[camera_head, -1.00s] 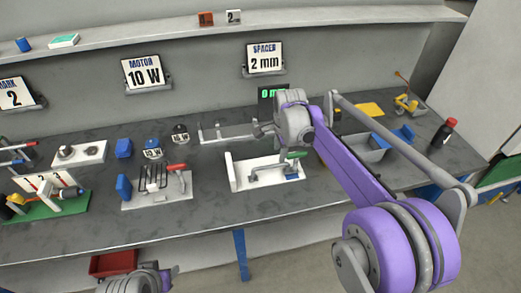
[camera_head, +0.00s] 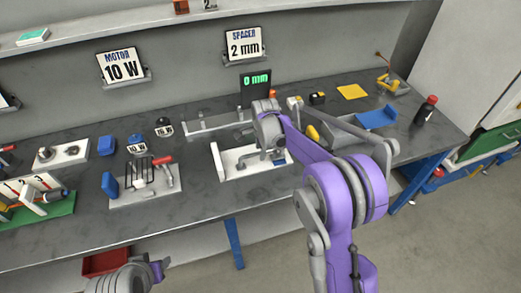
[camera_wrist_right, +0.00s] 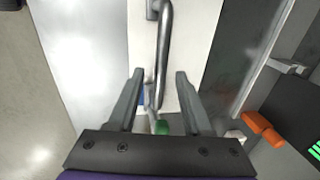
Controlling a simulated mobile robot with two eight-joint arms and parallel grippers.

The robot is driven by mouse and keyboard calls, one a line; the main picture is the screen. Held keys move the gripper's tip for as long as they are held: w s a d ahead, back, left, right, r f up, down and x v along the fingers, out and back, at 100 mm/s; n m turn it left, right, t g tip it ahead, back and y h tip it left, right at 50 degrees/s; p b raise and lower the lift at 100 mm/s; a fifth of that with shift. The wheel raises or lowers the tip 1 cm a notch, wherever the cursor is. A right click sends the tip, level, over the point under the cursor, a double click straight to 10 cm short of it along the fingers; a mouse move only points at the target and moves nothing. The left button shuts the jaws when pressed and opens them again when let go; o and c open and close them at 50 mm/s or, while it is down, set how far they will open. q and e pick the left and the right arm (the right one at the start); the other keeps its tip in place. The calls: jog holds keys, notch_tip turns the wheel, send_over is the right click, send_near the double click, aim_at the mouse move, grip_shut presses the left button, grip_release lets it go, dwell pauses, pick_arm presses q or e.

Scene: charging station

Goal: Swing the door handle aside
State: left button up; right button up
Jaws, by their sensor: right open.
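A white fixture (camera_head: 217,160) with an upright end wall stands at the table's front edge. It carries a grey metal door handle (camera_head: 251,158), partly hidden by my right arm. In the right wrist view the handle (camera_wrist_right: 165,42) is a bent bar on the white plate, ahead of the fingers. A thin grey lever (camera_wrist_right: 151,92) and a green tip (camera_wrist_right: 162,127) lie between the fingers. My right gripper (camera_wrist_right: 159,73) is open, its fingers on either side of them; contact cannot be told. My left gripper (camera_head: 140,277) is at the bottom edge, mostly cut off, its jaws unclear.
A display reading 0 mm (camera_head: 255,86) stands behind the fixture. A grey rail fixture (camera_head: 205,122) is to its left rear. A plate with a red-handled clamp (camera_head: 150,190) stands to the left. A blue tray (camera_head: 376,118) and a red-capped bottle (camera_head: 426,110) are at the right.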

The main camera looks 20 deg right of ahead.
grip_shut()
dwell(1.5)
